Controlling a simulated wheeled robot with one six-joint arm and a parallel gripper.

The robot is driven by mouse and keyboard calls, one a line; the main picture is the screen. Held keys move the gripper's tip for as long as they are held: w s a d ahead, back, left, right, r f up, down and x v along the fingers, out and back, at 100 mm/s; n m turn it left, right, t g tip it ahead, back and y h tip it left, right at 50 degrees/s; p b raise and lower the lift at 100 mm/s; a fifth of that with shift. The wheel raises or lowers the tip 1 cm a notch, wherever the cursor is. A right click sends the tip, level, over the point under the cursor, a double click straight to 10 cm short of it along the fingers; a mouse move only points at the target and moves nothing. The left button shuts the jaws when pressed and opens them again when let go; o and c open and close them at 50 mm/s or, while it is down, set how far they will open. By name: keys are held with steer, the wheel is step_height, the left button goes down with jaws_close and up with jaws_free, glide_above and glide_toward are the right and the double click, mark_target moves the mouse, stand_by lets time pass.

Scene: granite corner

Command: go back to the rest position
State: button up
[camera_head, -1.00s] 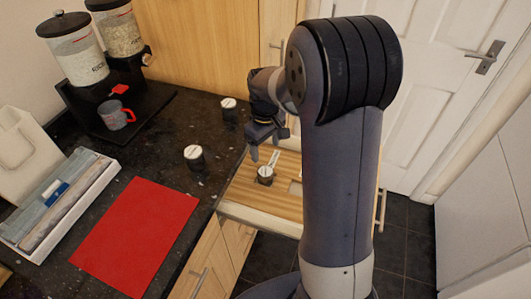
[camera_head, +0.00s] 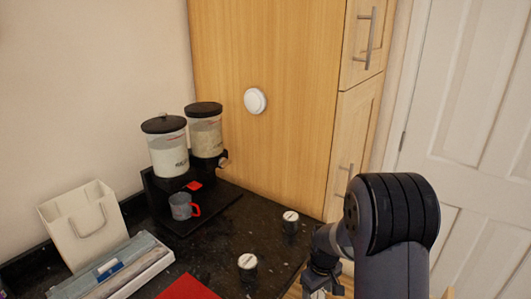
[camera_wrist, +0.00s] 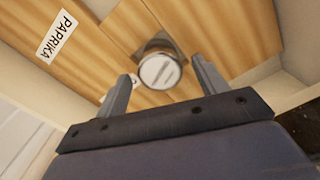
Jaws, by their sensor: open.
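My gripper (camera_wrist: 161,68) is open and empty in the wrist view, its two fingers apart above a jar with a pale round lid (camera_wrist: 159,72). That jar sits in a cutout of a wooden insert (camera_wrist: 92,60) and appears free of the fingers. A white label reading PAPRIKA (camera_wrist: 57,36) lies on the insert to the left. Another label shows partly behind the left finger. In the head view my gripper (camera_head: 319,292) is at the bottom edge, with its tips cut off.
Two dark jars with pale lids, a farther one (camera_head: 290,222) and a nearer one (camera_head: 247,267), stand on the dark counter (camera_head: 215,248). A mug (camera_head: 181,206) stands by two dispensers (camera_head: 168,152). A red mat (camera_head: 188,289), long tray and white bag are at lower left.

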steer(key=shift+f, duration=0.95)
steer(key=shift+r, duration=1.55)
steer(key=shift+f, duration=0.1)
